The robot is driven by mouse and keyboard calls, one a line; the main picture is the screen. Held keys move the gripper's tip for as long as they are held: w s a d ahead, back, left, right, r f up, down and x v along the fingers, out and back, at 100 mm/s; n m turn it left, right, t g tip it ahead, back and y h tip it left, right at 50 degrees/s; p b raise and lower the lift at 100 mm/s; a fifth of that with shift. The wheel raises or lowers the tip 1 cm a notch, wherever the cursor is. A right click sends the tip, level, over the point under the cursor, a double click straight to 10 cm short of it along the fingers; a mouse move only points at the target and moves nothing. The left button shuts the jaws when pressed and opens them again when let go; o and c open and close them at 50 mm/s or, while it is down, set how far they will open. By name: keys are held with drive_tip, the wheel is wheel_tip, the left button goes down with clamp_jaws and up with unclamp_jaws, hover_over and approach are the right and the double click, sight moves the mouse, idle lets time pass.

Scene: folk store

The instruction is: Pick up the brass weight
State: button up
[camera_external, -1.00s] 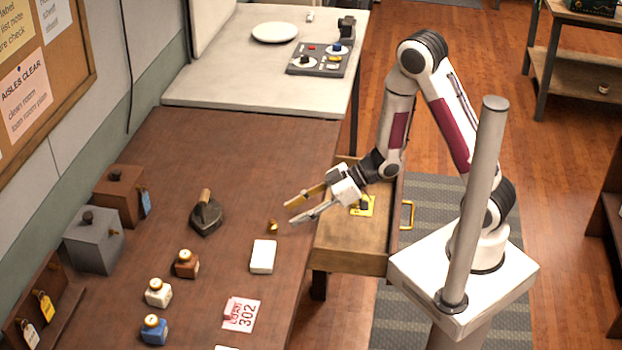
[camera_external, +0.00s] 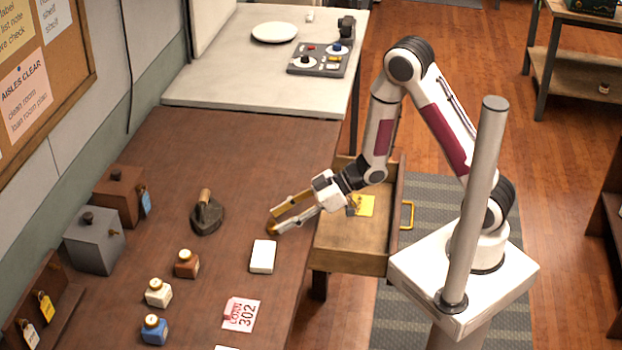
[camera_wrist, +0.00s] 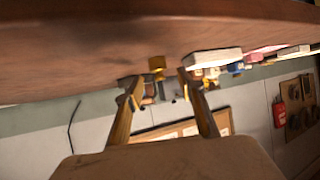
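The brass weight (camera_wrist: 157,64) is a small gold piece standing on the brown table (camera_external: 170,160). In the wrist view it shows between and just beyond my two fingertips. In the external view my fingertips cover most of it, at the table's right edge. My gripper (camera_external: 274,227) is low over the table with its fingers spread, one at each side of the weight; it also shows open in the wrist view (camera_wrist: 157,84). I cannot tell whether a finger touches the weight.
A white block (camera_external: 263,256) lies close in front of my gripper. A dark iron (camera_external: 207,216) stands to the left. Small jars (camera_external: 187,264) and a loan card (camera_external: 241,315) are nearer the front. An open drawer (camera_external: 350,246) sits below my forearm.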

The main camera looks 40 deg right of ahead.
sight(272, 221)
drive_tip(key=shift+x, duration=1.8)
drive_tip(key=shift+r, duration=0.15)
drive_tip(key=shift+c, duration=0.4)
clamp_jaws()
